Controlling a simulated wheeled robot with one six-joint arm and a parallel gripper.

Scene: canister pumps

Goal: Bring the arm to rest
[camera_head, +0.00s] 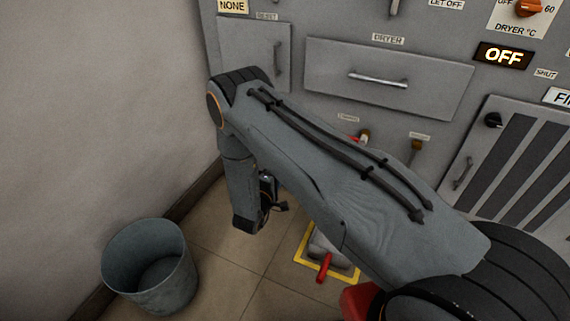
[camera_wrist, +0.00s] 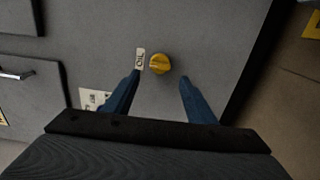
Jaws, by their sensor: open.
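My arm crosses the head view from the lower right, its elbow bent at the upper left and its wrist hanging down over the floor. My gripper shows clearly in the wrist view (camera_wrist: 160,78), with its two blue fingers apart and nothing between them. A yellow knob (camera_wrist: 160,64) on a grey panel lies just beyond the fingertips, beside a tag reading OIL (camera_wrist: 140,59). I cannot tell how far off the knob is. In the head view the fingers are hidden or too small to make out.
A grey cabinet wall has a drawer labelled DRYER (camera_head: 388,78), a small door (camera_head: 253,52) and a lit OFF sign (camera_head: 503,55). A metal bucket (camera_head: 150,266) stands at the left wall. A red-handled pedal (camera_head: 325,266) sits in a yellow floor square under my arm.

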